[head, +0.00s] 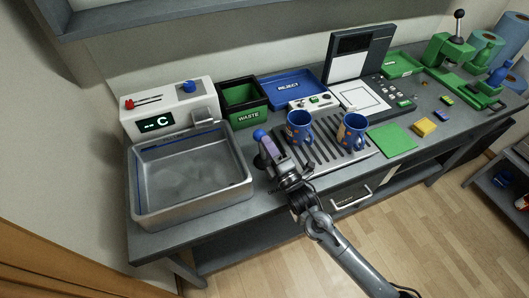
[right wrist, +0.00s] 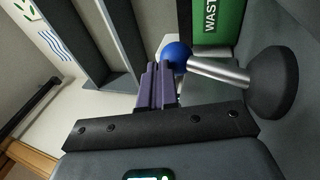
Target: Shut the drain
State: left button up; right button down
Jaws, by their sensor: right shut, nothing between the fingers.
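The drain lever has a blue ball knob (head: 259,134) and stands just right of the metal sink basin (head: 240,184). In the right wrist view its knob (right wrist: 176,53), silver rod (right wrist: 220,72) and dark round base (right wrist: 273,82) show, with the rod lying over at a steep tilt. My right gripper (head: 266,144) has purple fingers, shut and empty, right beside the knob. In the right wrist view its fingertips (right wrist: 158,70) overlap the knob's edge; I cannot tell whether they touch. The drain opening cannot be made out in the basin. My left gripper is out of view.
A white dispenser (head: 195,100) with a display stands behind the basin. A green WASTE bin (head: 248,115) and blue REJECT tray (head: 289,88) are behind the lever. Two blue patterned mugs (head: 298,128) (head: 351,133) stand on the slatted rack (head: 326,152), close right of my gripper.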

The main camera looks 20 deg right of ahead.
jog(key=shift+w+d+r+b, duration=0.1)
jog(key=shift+w+b, duration=0.25)
jog(key=shift+w, duration=0.8)
